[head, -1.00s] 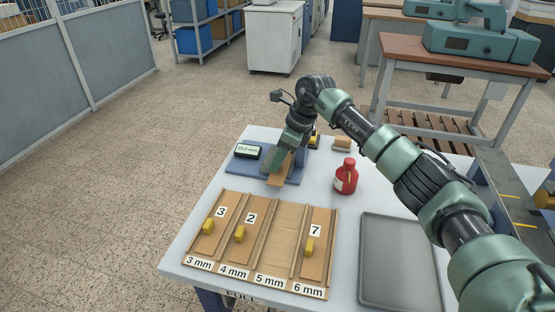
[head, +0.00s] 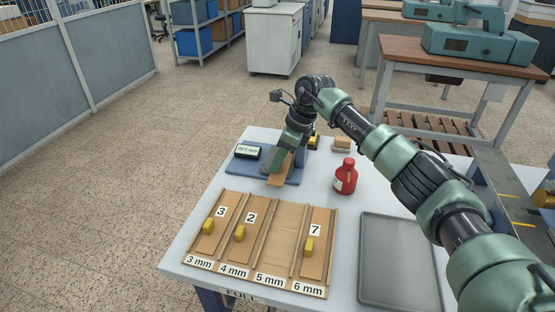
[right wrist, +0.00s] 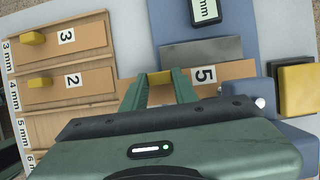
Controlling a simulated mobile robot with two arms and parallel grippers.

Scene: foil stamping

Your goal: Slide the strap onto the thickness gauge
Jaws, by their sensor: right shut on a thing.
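The strap (head: 279,181) is a flat brown board with a yellow knob and the label 5 (right wrist: 204,75). My right gripper (right wrist: 160,82) is shut on the strap's yellow knob. The thickness gauge has a blue base (head: 294,177), a grey block (right wrist: 202,50) and a small display (head: 247,151). The strap's labelled end lies over the blue base, alongside the grey block in the right wrist view; its other end sticks out toward the rack. Whether it touches the base I cannot tell. My right gripper (head: 278,162) partly hides the gauge in the head view. My left gripper is not in view.
A wooden rack (head: 280,204) marked 3 to 6 mm holds straps 3, 2 and 7; its 5 mm lane is empty. A red bottle (head: 345,178) stands right of the gauge. An empty grey tray (head: 398,262) lies at the right. A black and yellow item (right wrist: 296,90) sits beside the gauge.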

